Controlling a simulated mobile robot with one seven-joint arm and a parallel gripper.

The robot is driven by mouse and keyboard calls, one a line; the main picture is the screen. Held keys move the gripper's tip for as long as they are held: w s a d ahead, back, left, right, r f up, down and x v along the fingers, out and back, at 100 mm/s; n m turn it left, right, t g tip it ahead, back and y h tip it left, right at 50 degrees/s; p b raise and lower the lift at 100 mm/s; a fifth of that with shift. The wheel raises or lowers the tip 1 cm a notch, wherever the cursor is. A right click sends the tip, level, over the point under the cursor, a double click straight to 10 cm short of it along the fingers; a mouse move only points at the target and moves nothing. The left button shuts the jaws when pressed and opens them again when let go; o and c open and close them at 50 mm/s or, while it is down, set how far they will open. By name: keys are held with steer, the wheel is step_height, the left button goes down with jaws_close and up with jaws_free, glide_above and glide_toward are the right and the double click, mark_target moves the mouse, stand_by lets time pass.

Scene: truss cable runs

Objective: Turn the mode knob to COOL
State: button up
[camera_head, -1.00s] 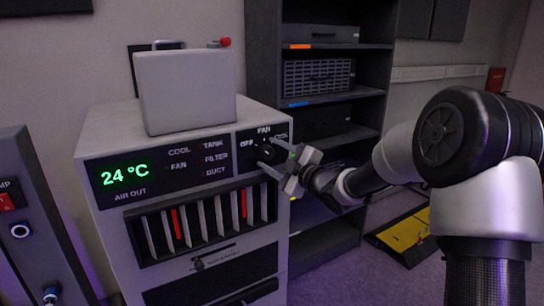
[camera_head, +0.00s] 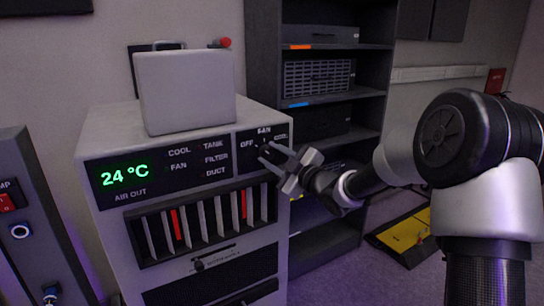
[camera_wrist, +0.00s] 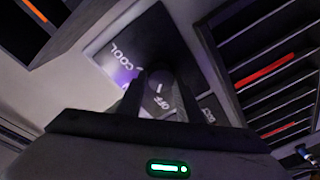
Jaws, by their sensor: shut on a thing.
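The mode knob (camera_wrist: 160,78) is a dark round knob on the black panel of the white air unit (camera_head: 264,225). In the wrist view it sits between the two fingers of my gripper (camera_wrist: 160,86), which is shut on it. A light mark on the knob appears close to the OFF label (camera_wrist: 162,104); its exact setting is hard to tell. The COOL label (camera_wrist: 126,56) lies to the knob's upper left there. In the head view my gripper (camera_head: 268,154) reaches the panel from the right, and its fingers largely hide the knob.
A green 24 °C display (camera_head: 125,174) and indicator labels are left of the knob. Below is a slatted vent (camera_head: 205,222) with red strips. A grey box (camera_head: 186,92) stands on top. A dark shelf rack (camera_head: 330,140) stands behind, right of the unit.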

steer(key=m, duration=0.4)
steer(key=shift+d+m+t, duration=0.1)
steer(key=shift+m+t, duration=0.2)
steer(key=shift+m, duration=0.1)
steer(key=m, duration=0.5)
steer(key=shift+f+t, duration=0.1)
steer(key=shift+t, duration=0.3)
steer(key=m+p, duration=0.1)
steer(key=m, duration=0.4)
steer(key=shift+h, duration=0.3)
steer(key=shift+f+m+t+h+p, duration=0.1)
steer(key=shift+m+t+h+p, duration=0.35)
steer(key=shift+m, duration=2.05)
steer(key=o, duration=1)
steer(key=p+v, duration=0.1)
steer(key=v, duration=1.6)
steer(key=shift+s+d+f, duration=0.1)
steer(key=shift+s, duration=0.1)
